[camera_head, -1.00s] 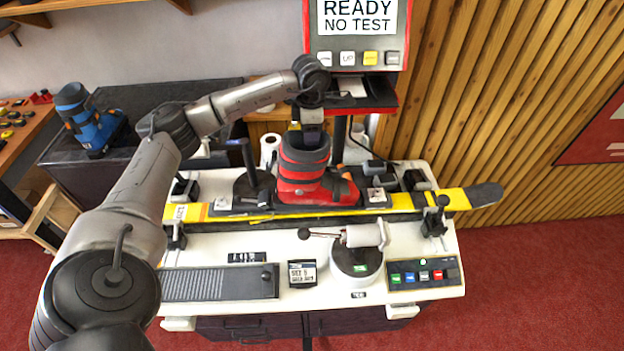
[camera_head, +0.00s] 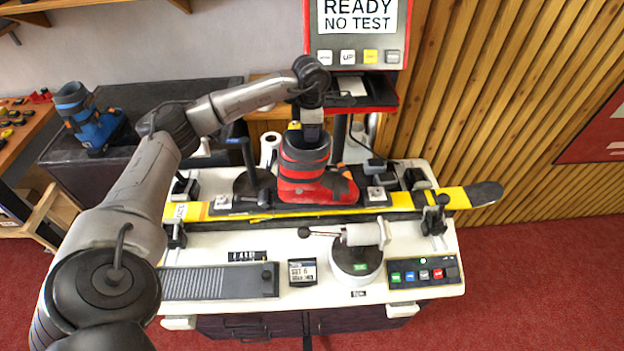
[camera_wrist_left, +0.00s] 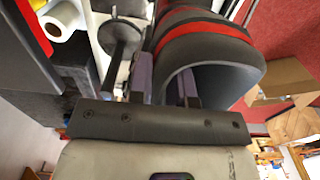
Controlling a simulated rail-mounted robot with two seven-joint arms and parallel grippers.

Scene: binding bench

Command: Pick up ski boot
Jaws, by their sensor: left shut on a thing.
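The red and black ski boot (camera_head: 318,186) stands upright in the head view, over the yellow ski (camera_head: 455,198) at the middle of the bench. Its toe points right. My left gripper (camera_head: 311,130) reaches down to the top of the boot's cuff and is shut on it. In the left wrist view the two fingers (camera_wrist_left: 162,86) pinch the wall of the cuff, and the boot (camera_wrist_left: 205,48) fills the upper middle. Whether the sole touches the ski or hangs just above it is hard to tell. My right gripper is not in view.
A blue boot (camera_head: 88,120) stands on the dark cabinet at the left. A red-framed screen (camera_head: 357,30) rises behind the boot. A round device with a lever (camera_head: 357,262) and a button panel (camera_head: 424,272) sit on the front of the white bench.

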